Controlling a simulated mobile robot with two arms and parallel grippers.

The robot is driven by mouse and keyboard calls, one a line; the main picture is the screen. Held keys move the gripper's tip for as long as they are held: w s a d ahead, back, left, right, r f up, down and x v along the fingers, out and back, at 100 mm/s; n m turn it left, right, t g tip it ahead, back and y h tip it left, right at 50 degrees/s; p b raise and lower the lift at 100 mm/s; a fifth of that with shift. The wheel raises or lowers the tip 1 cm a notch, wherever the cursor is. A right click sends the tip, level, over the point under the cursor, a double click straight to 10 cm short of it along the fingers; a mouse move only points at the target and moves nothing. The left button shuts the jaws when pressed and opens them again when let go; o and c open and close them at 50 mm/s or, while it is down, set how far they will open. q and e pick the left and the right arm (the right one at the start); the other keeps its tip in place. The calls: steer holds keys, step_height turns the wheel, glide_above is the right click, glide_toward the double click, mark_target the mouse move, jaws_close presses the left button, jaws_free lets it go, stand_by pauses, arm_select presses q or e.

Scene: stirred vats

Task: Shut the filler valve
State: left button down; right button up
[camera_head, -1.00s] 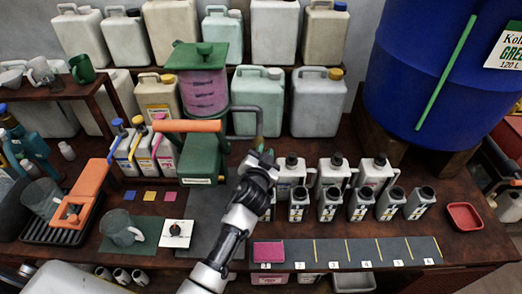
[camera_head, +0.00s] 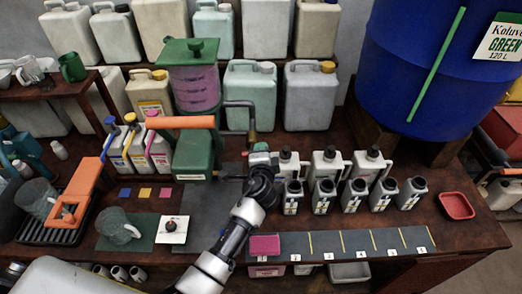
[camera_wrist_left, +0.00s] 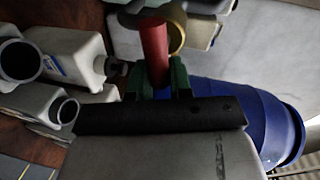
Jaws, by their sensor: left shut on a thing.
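The filler is a green-lidded vessel with pink contents (camera_head: 196,88) above a green body with an orange bar (camera_head: 195,150). A dark pipe (camera_head: 240,103) runs right from it and bends down to a spout. My left gripper (camera_head: 262,152) is just below and right of the spout end. In the left wrist view, its green fingers (camera_wrist_left: 165,82) are shut on a red cylindrical handle (camera_wrist_left: 153,48), which looks like the valve's lever. A brass-coloured ring (camera_wrist_left: 177,28) shows beside it. The valve's setting cannot be told. My right gripper is not in view.
Several grey-and-white dark-mouthed bottles (camera_head: 323,195) stand close right of my left gripper. A numbered strip (camera_head: 345,243) with a pink block (camera_head: 264,245) lies in front. A blue barrel (camera_head: 420,70) stands back right, and a red tray (camera_head: 457,206) lies at right.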

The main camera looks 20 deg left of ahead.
arm_select(q)
steer(key=shift+f+m+y, duration=0.2)
steer(key=shift+m+y, duration=0.1)
steer(key=shift+m, duration=0.3)
steer(key=c, duration=1.1)
jaws_free()
steer(key=shift+o, duration=0.2)
steer(key=b+v, duration=0.2)
steer(key=v, duration=0.9)
